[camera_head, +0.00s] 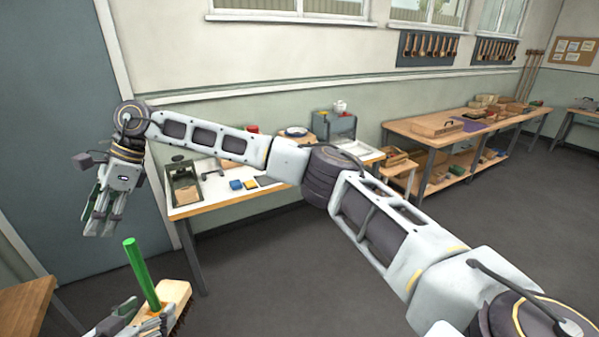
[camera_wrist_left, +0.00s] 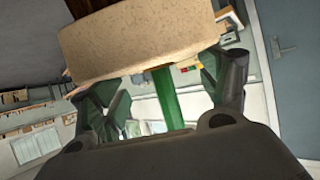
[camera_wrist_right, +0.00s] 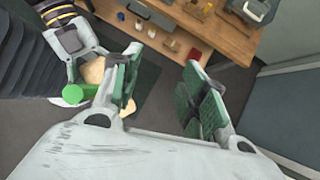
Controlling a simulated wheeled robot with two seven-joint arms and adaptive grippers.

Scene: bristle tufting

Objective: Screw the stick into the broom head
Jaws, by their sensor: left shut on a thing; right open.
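The broom head (camera_head: 175,293) is a pale wooden block with dark bristles at the bottom of the head view. It fills the top of the left wrist view (camera_wrist_left: 140,45). The green stick (camera_head: 142,275) stands up from the block, slightly tilted; whether it is threaded in cannot be told. My left gripper (camera_head: 150,325) is shut on the broom head, partly cut off by the frame edge. My right gripper (camera_head: 103,222) is open and empty, pointing down above and left of the stick. In the right wrist view the stick's round end (camera_wrist_right: 88,90) is left of the open fingers (camera_wrist_right: 165,90).
A white-topped bench (camera_head: 215,196) with a tray, blue and yellow items stands behind my right arm. A wooden workbench (camera_head: 440,135) is at the right. A brown table corner (camera_head: 25,300) is at lower left. The dark floor between is clear.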

